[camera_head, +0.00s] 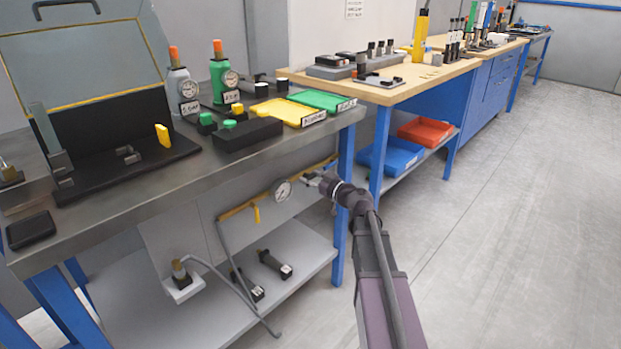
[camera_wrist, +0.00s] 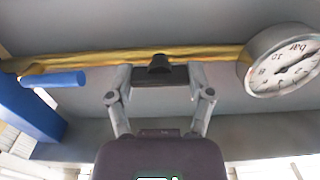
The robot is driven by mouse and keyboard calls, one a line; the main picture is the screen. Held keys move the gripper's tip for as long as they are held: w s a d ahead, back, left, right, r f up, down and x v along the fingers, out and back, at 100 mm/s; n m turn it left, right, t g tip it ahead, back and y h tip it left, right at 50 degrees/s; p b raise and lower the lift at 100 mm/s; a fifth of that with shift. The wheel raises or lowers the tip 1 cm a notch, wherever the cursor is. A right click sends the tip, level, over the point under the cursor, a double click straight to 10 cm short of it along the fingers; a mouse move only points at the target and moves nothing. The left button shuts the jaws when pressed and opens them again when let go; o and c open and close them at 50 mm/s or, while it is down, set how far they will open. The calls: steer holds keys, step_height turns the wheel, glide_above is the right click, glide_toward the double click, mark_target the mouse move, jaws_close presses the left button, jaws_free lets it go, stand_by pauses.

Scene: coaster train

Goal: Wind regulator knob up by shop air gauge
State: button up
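The shop air gauge (camera_head: 283,192) is a round white dial on a yellow pipe under the near bench. It also shows at the right of the wrist view (camera_wrist: 283,60), with its lettering upside down. A small black knob (camera_wrist: 159,64) stands on a dark block (camera_wrist: 160,76) by the yellow pipe. In the head view I cannot make the knob out behind my gripper (camera_head: 316,180). In the wrist view my gripper (camera_wrist: 160,84) is open, with one finger on each side of the dark block. I cannot tell whether the fingers touch it.
The near bench top (camera_head: 120,225) overhangs the pipe, and a blue leg (camera_head: 345,195) stands close to my gripper. A blue cylinder (camera_wrist: 58,80) juts out at the left of the wrist view. A grey shelf (camera_head: 215,300) lies below. The floor (camera_head: 510,230) is clear at right.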

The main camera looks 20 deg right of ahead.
steer(key=shift+c, duration=1)
